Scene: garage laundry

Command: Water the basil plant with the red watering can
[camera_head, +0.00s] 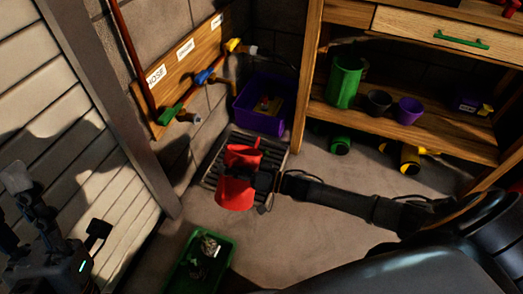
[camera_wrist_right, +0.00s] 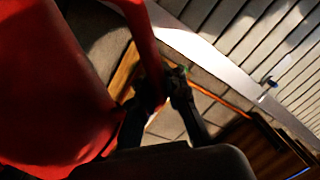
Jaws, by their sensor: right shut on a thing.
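The red watering can (camera_head: 236,190) hangs over the dark floor grate in the head view. My right gripper (camera_head: 268,182) is shut on its handle. In the right wrist view the can's red body (camera_wrist_right: 50,90) fills the left side, and the fingers (camera_wrist_right: 165,98) close around the red handle (camera_wrist_right: 145,45). My left gripper (camera_head: 92,240) is dark at the lower left in the head view; its finger opening is unclear. I cannot make out a basil plant in either view.
A green crate (camera_head: 171,283) with greyish things inside stands on the floor below the can. A purple crate (camera_head: 256,121) stands by the wall under a tap board (camera_head: 160,104). A wooden shelf (camera_head: 436,136) holds a green container (camera_head: 345,82) and pots. Floor at centre is clear.

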